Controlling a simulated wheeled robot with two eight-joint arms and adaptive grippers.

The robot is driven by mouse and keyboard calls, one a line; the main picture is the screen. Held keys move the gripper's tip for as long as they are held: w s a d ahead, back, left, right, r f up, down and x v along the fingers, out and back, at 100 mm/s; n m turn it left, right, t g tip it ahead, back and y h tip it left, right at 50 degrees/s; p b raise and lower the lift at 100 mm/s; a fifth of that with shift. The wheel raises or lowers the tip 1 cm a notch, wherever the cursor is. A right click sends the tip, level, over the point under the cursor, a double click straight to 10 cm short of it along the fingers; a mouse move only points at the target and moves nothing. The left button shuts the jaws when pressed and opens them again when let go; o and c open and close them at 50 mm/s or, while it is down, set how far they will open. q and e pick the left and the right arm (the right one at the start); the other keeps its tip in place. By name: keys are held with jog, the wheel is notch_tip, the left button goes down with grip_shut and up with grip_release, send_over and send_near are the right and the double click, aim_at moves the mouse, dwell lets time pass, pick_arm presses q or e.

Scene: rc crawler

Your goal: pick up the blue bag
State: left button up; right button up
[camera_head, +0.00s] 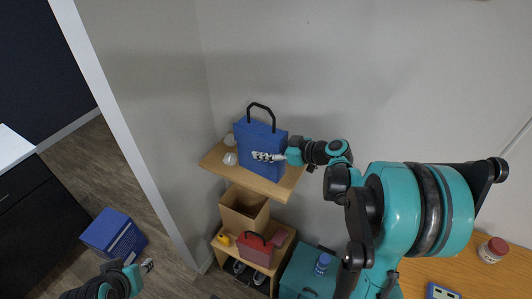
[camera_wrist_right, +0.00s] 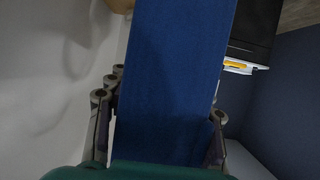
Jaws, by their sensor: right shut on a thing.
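The blue bag (camera_head: 258,146) with a dark arched handle stands upright on the top wooden shelf (camera_head: 212,158) in the head view. My right gripper (camera_head: 266,157) reaches it from the right and is shut on its sides. In the right wrist view the blue bag (camera_wrist_right: 178,80) fills the space between the two fingers of the right gripper (camera_wrist_right: 163,118). I cannot tell whether the bag's base touches the shelf. My left gripper (camera_head: 147,266) is at the lower left, far from the bag; its fingers are too small to judge.
White round items (camera_head: 230,158) sit left of the bag. Below are an open cardboard box (camera_head: 240,212) and a red box (camera_head: 254,251) with a handle. A blue box (camera_head: 114,234) is on the floor at left. A wall runs close behind the shelf.

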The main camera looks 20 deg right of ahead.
jog(key=p+v, duration=0.1)
jog(key=v, duration=0.3)
jog(key=r+v, duration=0.1)
jog(key=v, duration=0.4)
jog(key=r+p+v, duration=0.1)
jog(key=v, duration=0.3)
jog(key=shift+w+r+p, duration=0.1)
jog(key=shift+r+p, duration=0.05)
jog(key=shift+p, duration=0.2)
notch_tip(320, 180, up, 30)
jog(key=m+t+h+p, duration=0.2)
jog(key=p, duration=2.2)
send_over(285, 143)
jog(key=d, duration=1.2)
jog(key=shift+w+d+f+b, duration=0.55)
jog(key=shift+d+f+b, duration=0.1)
jog(key=shift+f, duration=0.05)
